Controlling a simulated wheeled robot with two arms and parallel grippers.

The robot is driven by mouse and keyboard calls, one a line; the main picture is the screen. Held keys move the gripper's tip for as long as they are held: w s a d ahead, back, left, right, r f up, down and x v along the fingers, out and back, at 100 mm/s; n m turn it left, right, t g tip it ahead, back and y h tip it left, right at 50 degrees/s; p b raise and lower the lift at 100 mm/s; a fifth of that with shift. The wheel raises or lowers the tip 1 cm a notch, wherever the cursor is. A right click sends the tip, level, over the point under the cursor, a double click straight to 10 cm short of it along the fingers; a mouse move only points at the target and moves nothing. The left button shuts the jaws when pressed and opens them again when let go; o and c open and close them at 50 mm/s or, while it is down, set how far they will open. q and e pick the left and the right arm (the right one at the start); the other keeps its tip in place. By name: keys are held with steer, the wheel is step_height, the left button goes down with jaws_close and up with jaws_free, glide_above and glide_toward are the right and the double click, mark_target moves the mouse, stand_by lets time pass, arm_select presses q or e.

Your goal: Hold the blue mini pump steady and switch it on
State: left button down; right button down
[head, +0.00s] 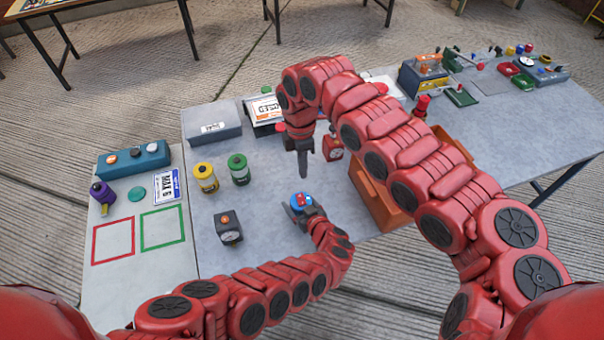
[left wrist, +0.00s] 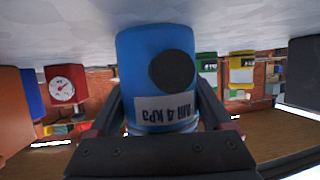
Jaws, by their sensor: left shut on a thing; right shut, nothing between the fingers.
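The blue mini pump (head: 299,198) stands on the grey table near its front edge, with a small red patch on its top. My left gripper (head: 304,208) is shut around it from the front. In the left wrist view the pump's blue body (left wrist: 140,62) fills the space between the fingers, with a dark round disc and a pale label on its side. My right gripper (head: 304,172) is shut and empty, pointing down above and just behind the pump, apart from it. In the head view the left gripper hides the pump's lower front.
An orange crate (head: 368,188) stands close on the right. Yellow (head: 205,178) and green (head: 238,170) canisters and a dark gauge box (head: 228,230) stand on the left. A board (head: 140,262) bears red and green outlined squares.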

stand_by(0.4)
arm_select(q)
jaws_free()
steer(key=shift+s, duration=0.1)
